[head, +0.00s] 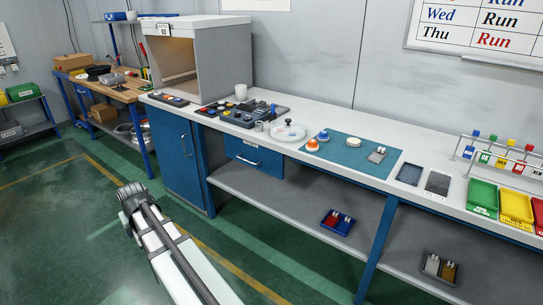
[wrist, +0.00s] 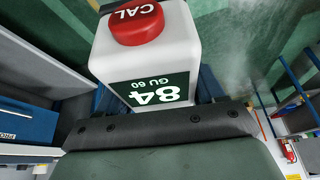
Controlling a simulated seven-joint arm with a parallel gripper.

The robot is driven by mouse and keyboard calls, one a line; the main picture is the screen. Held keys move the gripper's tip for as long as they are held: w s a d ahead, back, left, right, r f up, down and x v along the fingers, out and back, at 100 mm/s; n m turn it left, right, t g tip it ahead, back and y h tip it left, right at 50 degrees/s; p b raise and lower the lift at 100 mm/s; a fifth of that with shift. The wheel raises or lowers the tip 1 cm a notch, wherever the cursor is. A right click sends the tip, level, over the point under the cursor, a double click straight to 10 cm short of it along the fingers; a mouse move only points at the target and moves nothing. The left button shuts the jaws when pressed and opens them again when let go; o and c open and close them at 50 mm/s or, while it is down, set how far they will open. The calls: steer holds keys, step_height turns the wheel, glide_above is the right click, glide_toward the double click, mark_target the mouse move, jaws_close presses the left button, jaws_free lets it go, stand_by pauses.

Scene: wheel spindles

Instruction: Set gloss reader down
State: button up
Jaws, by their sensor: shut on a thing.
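The gloss reader (wrist: 155,50) is a white box with a red CAL button and a dark green display reading 84 GU 60. It fills the upper middle of the wrist view, its display upside down there. My gripper (wrist: 160,100) is shut on it, and its dark bolted body spans the picture below. The reader is held in the air, with green floor behind it. In the head view my arm reaches up from the bottom, left of centre, in front of the bench. I cannot make out the reader or the fingertips there.
The long bench (head: 335,126) carries a grey booth (head: 205,60), a dark parts tray (head: 240,112), a white round plate (head: 288,131), a teal mat (head: 345,158) with small parts, and coloured bins (head: 515,208) at right.

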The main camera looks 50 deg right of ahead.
steer(key=s+d+r+m+g+h, duration=0.1)
steer(key=s+d+r+m, duration=0.15)
steer(key=s+d, duration=0.85)
steer(key=s+d+r+m+h, duration=0.1)
steer(key=s+d+r+m, duration=0.15)
steer(key=d, duration=1.65)
steer(key=s+d+r+m+g+h, duration=0.1)
steer(key=s+d+m, duration=0.2)
steer(key=s+d, duration=0.85)
steer(key=s+d+r+m+g, duration=0.1)
steer(key=s+d+r+m, duration=0.3)
steer(key=s+d, duration=0.9)
steer(key=s+d+r+m+g, duration=0.1)
steer(key=s+d+r, duration=0.4)
steer(key=s+d, duration=0.85)
steer(key=s+d+r+m+g, duration=0.1)
steer(key=s+d+r+m, duration=0.3)
steer(key=s+d, duration=0.9)
steer(key=shift+n+h, duration=0.4)
steer(key=shift+n, duration=0.2)
steer(key=f, duration=0.3)
steer(key=a+f, duration=0.1)
steer(key=f, duration=0.2)
steer(key=s+a+f, duration=0.1)
steer(key=f, duration=0.2)
steer(key=shift+f, duration=0.3)
